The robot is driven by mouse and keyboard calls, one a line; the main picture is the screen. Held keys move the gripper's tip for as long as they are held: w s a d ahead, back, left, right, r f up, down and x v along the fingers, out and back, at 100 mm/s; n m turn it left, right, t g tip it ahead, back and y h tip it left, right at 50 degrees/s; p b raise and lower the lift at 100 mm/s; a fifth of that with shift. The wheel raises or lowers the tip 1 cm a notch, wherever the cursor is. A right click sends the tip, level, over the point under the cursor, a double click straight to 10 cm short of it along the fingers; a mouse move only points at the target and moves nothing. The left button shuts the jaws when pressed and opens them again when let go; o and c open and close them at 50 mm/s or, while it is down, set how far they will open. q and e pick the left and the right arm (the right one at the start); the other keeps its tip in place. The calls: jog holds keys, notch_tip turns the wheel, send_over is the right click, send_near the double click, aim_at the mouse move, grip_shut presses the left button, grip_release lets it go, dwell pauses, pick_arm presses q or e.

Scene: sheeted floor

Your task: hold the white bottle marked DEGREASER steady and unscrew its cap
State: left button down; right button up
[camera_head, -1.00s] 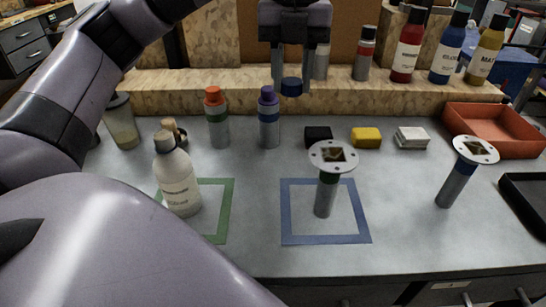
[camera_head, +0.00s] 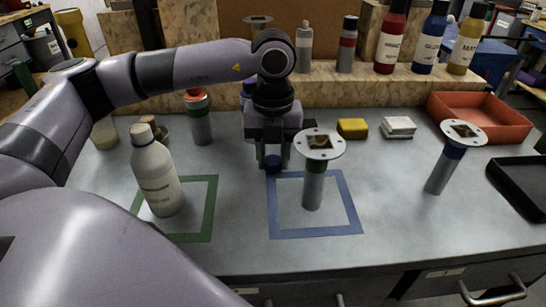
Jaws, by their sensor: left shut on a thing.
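The white bottle (camera_head: 156,180) stands upright at the left, in the green outlined square. Its label is too small to read. A tan cap (camera_head: 142,134) sits on its neck. My left gripper (camera_head: 272,165) points down near the middle of the bench, well right of the white bottle. It is shut on a small dark blue round thing (camera_head: 273,163), just over or at the bench near the top left corner of the blue outlined square (camera_head: 272,205); I cannot tell whether it touches. My right gripper is out of view.
A disc-topped post (camera_head: 315,185) stands in the blue square; another (camera_head: 445,165) stands right. An orange-topped bottle (camera_head: 200,120) is behind; a purple-topped one is mostly hidden by my arm. A yellow block (camera_head: 352,128), white block (camera_head: 398,127), red tray (camera_head: 480,115) and black tray (camera_head: 520,185) lie right.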

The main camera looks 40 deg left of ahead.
aim_at(273, 160)
pick_arm(q)
jog(key=shift+f, duration=0.25)
jog(key=shift+f, duration=0.1)
jog(key=shift+f, duration=0.15)
jog(key=c, duration=0.8)
grip_release()
jog(key=shift+o, duration=0.2)
jog(key=shift+r, duration=0.2)
notch_tip(273, 160, up, 12)
jog(key=p, duration=0.1)
